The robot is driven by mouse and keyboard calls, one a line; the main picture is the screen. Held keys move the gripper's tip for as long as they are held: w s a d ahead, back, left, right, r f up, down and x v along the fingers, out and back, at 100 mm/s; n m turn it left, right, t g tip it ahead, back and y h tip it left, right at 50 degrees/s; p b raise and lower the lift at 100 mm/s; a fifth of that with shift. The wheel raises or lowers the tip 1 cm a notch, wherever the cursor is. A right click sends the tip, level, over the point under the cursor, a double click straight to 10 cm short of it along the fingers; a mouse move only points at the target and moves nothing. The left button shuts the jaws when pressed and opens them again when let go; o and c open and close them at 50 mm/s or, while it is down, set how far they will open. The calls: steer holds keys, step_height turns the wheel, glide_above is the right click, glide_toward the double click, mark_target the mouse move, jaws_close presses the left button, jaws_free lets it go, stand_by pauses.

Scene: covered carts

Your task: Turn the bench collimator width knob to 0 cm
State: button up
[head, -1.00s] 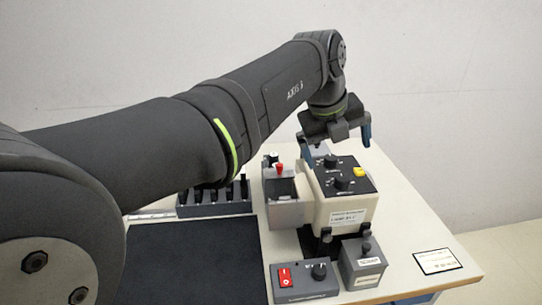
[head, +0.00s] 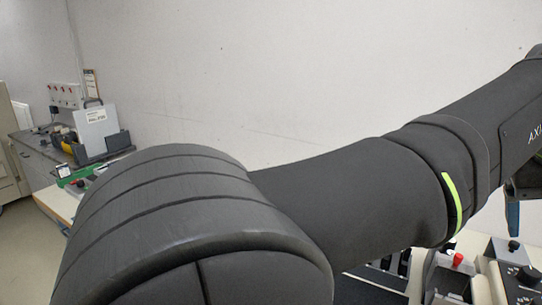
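The bench unit with the knobs (head: 493,283) is cut off at the lower right corner of the head view. One black knob (head: 527,275) shows on its dark top panel, and another black knob (head: 513,245) stands behind it. I cannot read any scale or tell which is the width knob. My gripper (head: 513,208) is cut off by the right edge, above and behind these knobs.
My arm fills the middle and hides much of the table. A red-topped part (head: 457,260) sits left of the knobs, beside a dark rack (head: 388,268). A far bench (head: 28,150) at the left carries a grey panel (head: 97,128) and other equipment.

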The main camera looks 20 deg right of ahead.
steer(key=c, duration=0.6)
steer(key=s+d+n+t+y, duration=0.15)
steer(key=d+n+y, duration=0.45)
steer(key=n, duration=1.4)
steer(key=shift+h, duration=0.8)
steer(key=f, duration=0.6)
steer(key=d+f, duration=0.1)
steer(key=f, duration=1)
steer(key=shift+s+d+f, duration=0.2)
steer(key=shift+d+f, duration=0.05)
steer(key=shift+f, duration=0.05)
steer(key=c, duration=1)
